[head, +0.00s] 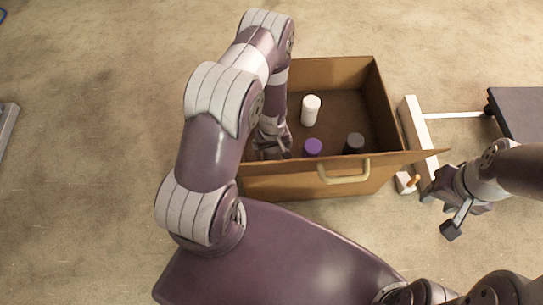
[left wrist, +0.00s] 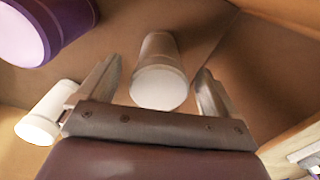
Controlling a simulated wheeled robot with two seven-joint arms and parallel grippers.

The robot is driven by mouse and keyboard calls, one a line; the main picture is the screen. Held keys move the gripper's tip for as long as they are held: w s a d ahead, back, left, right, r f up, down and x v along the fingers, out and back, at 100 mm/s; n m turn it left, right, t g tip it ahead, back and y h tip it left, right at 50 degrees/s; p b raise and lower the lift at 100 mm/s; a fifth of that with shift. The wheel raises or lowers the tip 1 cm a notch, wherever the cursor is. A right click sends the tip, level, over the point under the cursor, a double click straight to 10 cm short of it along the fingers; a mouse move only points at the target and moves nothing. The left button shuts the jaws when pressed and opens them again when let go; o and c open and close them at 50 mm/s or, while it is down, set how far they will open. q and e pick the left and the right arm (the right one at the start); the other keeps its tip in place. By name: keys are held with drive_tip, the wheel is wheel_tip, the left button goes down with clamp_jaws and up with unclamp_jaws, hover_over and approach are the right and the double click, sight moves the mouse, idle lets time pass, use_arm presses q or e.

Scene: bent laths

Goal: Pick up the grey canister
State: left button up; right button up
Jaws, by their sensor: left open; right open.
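The grey canister (left wrist: 160,72) stands in a corner of the wooden box, lit pale on top. In the left wrist view it is between the two fingers of my open left gripper (left wrist: 162,85), with a visible gap on each side. In the head view my left gripper (head: 272,148) is inside the box at its front left. There my arm and hand seem to hide the grey canister. My right gripper (head: 440,209) is open and empty, outside the box to the right.
The box (head: 290,182) also holds a white canister (head: 311,110), a purple canister (head: 313,147) and a dark canister (head: 355,142). Its front has a pale handle (head: 345,176). A white bar (head: 412,125) and a dark panel (head: 522,108) are to the right.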

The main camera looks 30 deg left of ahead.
use_arm(q)
drive_tip(key=f, duration=0.1)
drive_tip(key=f+b, duration=0.1)
drive_tip(key=f, duration=0.1)
drive_tip(key=f+b, duration=0.1)
drive_tip(key=shift+w+a+f, duration=0.15)
drive_tip(key=shift+w+a, duration=0.1)
drive_tip(key=shift+c, duration=0.2)
drive_tip(key=shift+r, duration=0.2)
drive_tip(key=c, duration=1.2)
